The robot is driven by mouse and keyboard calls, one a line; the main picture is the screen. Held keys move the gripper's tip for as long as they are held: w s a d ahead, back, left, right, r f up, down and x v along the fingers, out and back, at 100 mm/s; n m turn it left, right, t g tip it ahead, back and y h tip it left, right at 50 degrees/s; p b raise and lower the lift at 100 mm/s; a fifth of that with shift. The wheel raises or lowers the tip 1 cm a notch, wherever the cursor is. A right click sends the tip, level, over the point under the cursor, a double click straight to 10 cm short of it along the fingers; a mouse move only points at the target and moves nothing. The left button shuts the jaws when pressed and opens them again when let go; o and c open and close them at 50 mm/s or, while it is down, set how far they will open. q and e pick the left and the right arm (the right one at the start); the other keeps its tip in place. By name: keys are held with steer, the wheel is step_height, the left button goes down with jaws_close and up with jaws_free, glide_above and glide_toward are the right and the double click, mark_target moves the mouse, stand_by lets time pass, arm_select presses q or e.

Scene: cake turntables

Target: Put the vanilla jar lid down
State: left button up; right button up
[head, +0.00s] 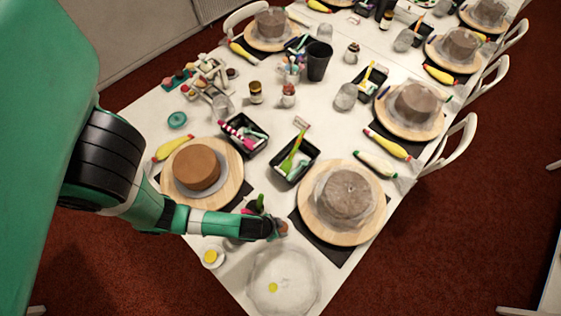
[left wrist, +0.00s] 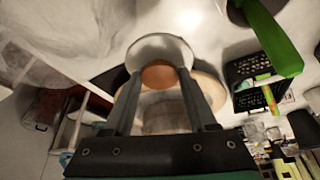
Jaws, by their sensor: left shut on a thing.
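My left gripper (head: 281,229) is low over the near part of the table, between the two nearest turntables. It is shut on a small round brown thing, which I take to be the vanilla jar lid (head: 283,227). In the left wrist view the lid (left wrist: 159,75) shows orange-brown between the fingers of my left gripper (left wrist: 160,78). A pale round shape (left wrist: 160,45) shows just past the lid; I cannot tell whether it is part of it. The gap below the lid is hidden. My right gripper is not in view.
A turntable with a brown cake (head: 197,165) is to the left, and one with a grey cake (head: 345,193) to the right. A clear round item (head: 283,285) and a small yellow-centred dish (head: 212,257) are near the front. A dark green upright thing (head: 257,203) stands close behind my gripper.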

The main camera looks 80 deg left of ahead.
arm_select(q)
steer(key=a+f, duration=0.2)
steer(key=a+f+b, duration=0.1)
steer(key=a+f, duration=0.1)
steer(key=w+a+f+b, duration=0.1)
steer(key=a+f, duration=0.1)
steer(key=a, duration=0.1)
steer(key=shift+f, duration=0.2)
steer(key=f+b, duration=0.1)
steer(key=f, duration=0.1)
steer(key=f+b, duration=0.1)
steer(key=shift+a+f, duration=0.2)
steer(key=shift+f, duration=0.15)
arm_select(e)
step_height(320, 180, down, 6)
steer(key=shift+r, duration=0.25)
arm_select(q)
steer(key=shift+f+b, duration=0.4)
steer(key=shift+b, duration=0.05)
steer(key=o, duration=1.3)
steer(key=shift+r, duration=0.1)
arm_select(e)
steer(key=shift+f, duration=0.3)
